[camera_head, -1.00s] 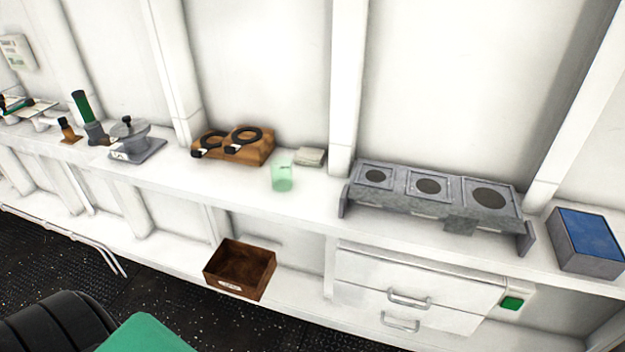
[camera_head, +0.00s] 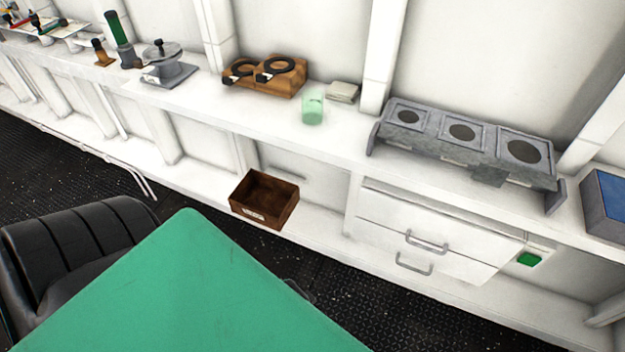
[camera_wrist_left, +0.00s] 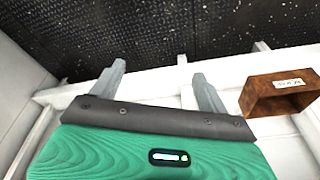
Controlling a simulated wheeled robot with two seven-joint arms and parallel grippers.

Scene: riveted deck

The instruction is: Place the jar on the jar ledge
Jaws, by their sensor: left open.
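A pale green, see-through jar (camera_head: 312,109) stands upright on the long white counter (camera_head: 345,148), in front of a small light grey block. No gripper touches it. In the left wrist view my left gripper (camera_wrist_left: 158,82) is open and empty, its two grey fingers apart above dark floor and a white edge. The jar is not in that view. My left gripper does not show in the head view. I cannot tell which surface is the jar ledge. My right gripper is in neither view.
A grey rack (camera_head: 470,150) with round holes stands right of the jar, and a wooden block (camera_head: 265,80) with black rings stands left. A brown box (camera_head: 264,200), also in the wrist view (camera_wrist_left: 282,93), sits on the lower shelf. Drawers (camera_head: 430,238) are below the counter.

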